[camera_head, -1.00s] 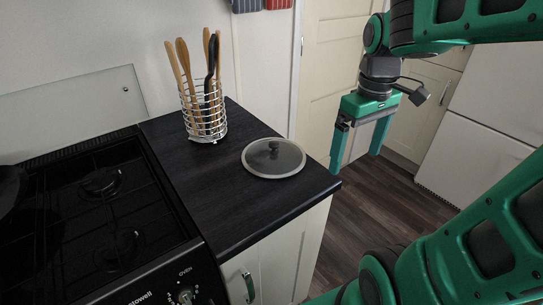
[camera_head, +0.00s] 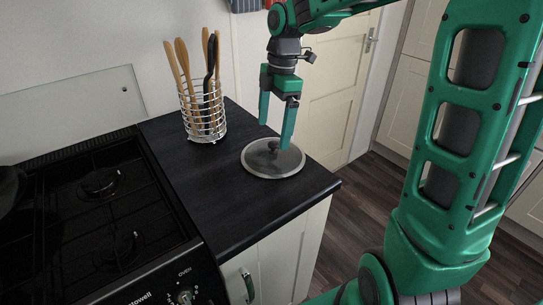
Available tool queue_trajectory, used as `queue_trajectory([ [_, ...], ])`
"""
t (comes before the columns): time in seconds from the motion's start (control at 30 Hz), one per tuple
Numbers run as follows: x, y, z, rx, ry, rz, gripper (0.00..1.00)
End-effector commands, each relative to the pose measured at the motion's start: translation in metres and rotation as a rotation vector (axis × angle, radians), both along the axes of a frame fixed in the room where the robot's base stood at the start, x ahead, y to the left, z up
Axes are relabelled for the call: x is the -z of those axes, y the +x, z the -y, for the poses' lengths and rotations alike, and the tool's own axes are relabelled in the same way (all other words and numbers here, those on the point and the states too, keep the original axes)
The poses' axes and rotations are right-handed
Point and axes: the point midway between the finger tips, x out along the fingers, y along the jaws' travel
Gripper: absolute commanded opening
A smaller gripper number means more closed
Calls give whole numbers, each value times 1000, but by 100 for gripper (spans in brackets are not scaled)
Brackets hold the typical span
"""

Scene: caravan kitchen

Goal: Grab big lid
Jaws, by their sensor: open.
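The big lid (camera_head: 270,167) is round and see-through with a light rim and a dark knob (camera_head: 273,147) at its centre. It lies flat on the black countertop, near the front right corner. My gripper (camera_head: 274,138) is open and points down over the lid. One green finger is to the left and the other to the right, its tip in front of the lid's far right part in the picture. The fingers look empty; their exact height above the lid cannot be told.
A wire holder (camera_head: 204,113) with wooden utensils and a black one stands left of my gripper. A black hob (camera_head: 90,215) is on the left. The countertop (camera_head: 220,195) is bare in front of the lid. A door (camera_head: 335,105) is behind.

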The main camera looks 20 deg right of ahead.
Motion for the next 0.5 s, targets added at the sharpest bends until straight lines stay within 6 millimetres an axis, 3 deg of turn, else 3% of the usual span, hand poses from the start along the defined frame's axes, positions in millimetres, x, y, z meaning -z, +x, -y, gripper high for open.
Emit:
queue_trajectory([
  [0.17,10,0,-1,1,0,0,94],
  [0.5,53,-3,-1,2,0,-2,94],
])
